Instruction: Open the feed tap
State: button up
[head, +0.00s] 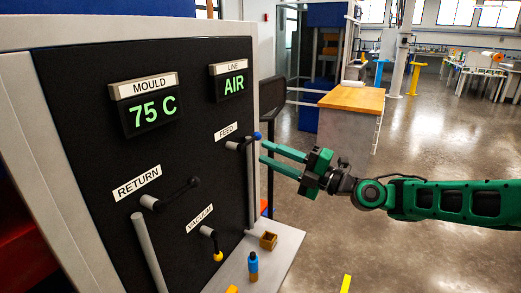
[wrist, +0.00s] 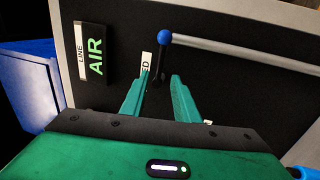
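The feed tap (head: 240,143) is a black lever with a blue ball end, beside the FEED label (head: 225,131) on the dark panel. In the head view its lever points right, slightly upward, across the grey pipe's top. In the wrist view the blue ball (wrist: 165,37) lies just beyond the fingertips, and the black lever shows between them. My gripper (head: 262,151) is open and empty, fingers toward the panel just below and right of the ball. It also shows in the wrist view (wrist: 159,75). I cannot tell whether a finger touches the lever.
The RETURN tap (head: 175,194) has a black knob; the VACUUM tap (head: 213,243) has a yellow one. Displays read MOULD 75 C (head: 152,112) and LINE AIR (head: 232,84).

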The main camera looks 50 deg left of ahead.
jog(key=shift+v, duration=1.5)
